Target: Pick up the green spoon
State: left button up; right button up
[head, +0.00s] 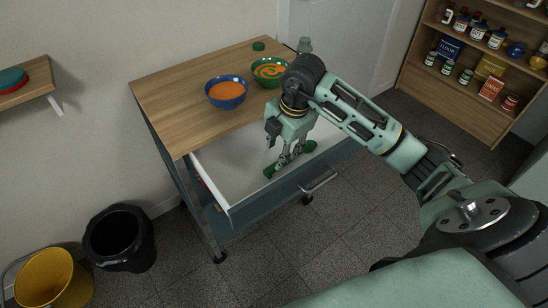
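The green spoon (270,171) lies in the open white drawer of the wooden-topped cart. One green end shows left of my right gripper's fingers and another green part (309,146) shows to the right. My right gripper (288,160) points down into the drawer, with its fingertips at the middle of the spoon and hiding part of it. I cannot tell whether the fingers are closed on it. My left gripper is not in view.
The drawer (222,172) has bare floor left of the spoon; its front carries a metal handle (320,181). On the cart top (170,97) stand a blue bowl (226,102) and a green bowl (271,83), both with orange contents. A black bin (119,238) stands left of the cart.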

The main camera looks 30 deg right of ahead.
jog(key=f, duration=0.1)
jog(key=d+f, duration=0.1)
jog(key=f, duration=0.2)
jog(key=shift+w+d, duration=0.2)
jog(key=shift+w, duration=0.05)
jog(key=x, duration=0.3)
jog(key=shift+w+d+f+p, duration=0.15)
jog(key=shift+d+f+p, duration=0.1)
jog(key=shift+p, duration=0.15)
jog(key=c, duration=0.7)
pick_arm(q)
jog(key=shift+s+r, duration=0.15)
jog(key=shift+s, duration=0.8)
pick_arm(e)
grip_shut()
